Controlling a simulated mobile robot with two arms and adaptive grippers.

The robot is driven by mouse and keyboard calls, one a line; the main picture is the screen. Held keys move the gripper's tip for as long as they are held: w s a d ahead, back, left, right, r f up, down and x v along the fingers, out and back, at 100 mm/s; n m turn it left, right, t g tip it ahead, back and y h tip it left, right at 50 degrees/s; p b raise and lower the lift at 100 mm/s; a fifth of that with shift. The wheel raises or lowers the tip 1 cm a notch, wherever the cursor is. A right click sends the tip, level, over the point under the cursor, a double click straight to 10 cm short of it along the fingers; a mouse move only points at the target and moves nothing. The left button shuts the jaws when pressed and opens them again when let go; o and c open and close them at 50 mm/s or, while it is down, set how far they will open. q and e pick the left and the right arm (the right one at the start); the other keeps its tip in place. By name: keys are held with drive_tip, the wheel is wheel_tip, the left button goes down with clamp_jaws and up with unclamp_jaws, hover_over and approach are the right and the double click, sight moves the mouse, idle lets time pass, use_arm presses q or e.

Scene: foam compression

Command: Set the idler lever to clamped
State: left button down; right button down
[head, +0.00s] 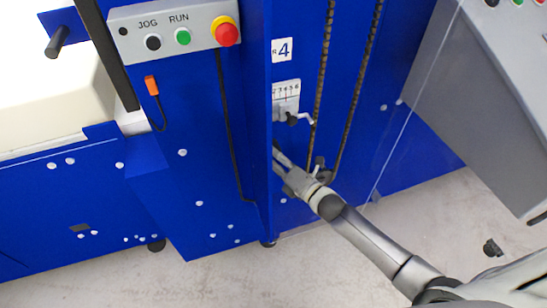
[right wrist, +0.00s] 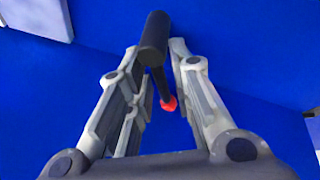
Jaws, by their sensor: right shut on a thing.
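The idler lever (right wrist: 155,38) shows in the right wrist view as a black cylindrical grip on a thin dark rod, with a red piece at the rod's far end. My right gripper (right wrist: 156,55) has its two fingers on either side of the black grip and is shut on it. In the head view my right gripper (head: 281,172) reaches in from the lower right to the blue machine, below the scale plate. There the lever is mostly hidden by the gripper and the blue panel edge. My left gripper is not in view.
A scale plate (head: 286,90) with a small crank (head: 299,119) sits just above my right gripper. Two chains (head: 350,110) run down the blue panel beside it. A control box (head: 175,33) with a red stop button is at upper left. A grey cabinet (head: 465,90) stands right.

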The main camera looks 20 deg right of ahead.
drive_tip(key=shift+n, duration=0.3)
drive_tip(key=n+g+h+p, duration=0.1)
drive_tip(key=n+p, duration=0.1)
drive_tip(key=n, duration=0.1)
drive_tip(key=d+n+h+p, duration=0.1)
drive_tip(key=n+p, duration=0.2)
drive_tip(key=d+n+g+h+p, duration=0.1)
drive_tip(key=n+h+p, duration=0.1)
drive_tip(key=n+p, duration=0.1)
drive_tip(key=shift+f+g, duration=0.3)
drive_tip(key=shift+p, duration=0.3)
idle(0.4)
drive_tip(key=c, duration=1.6)
unclamp_jaws()
drive_tip(key=shift+o, duration=0.2)
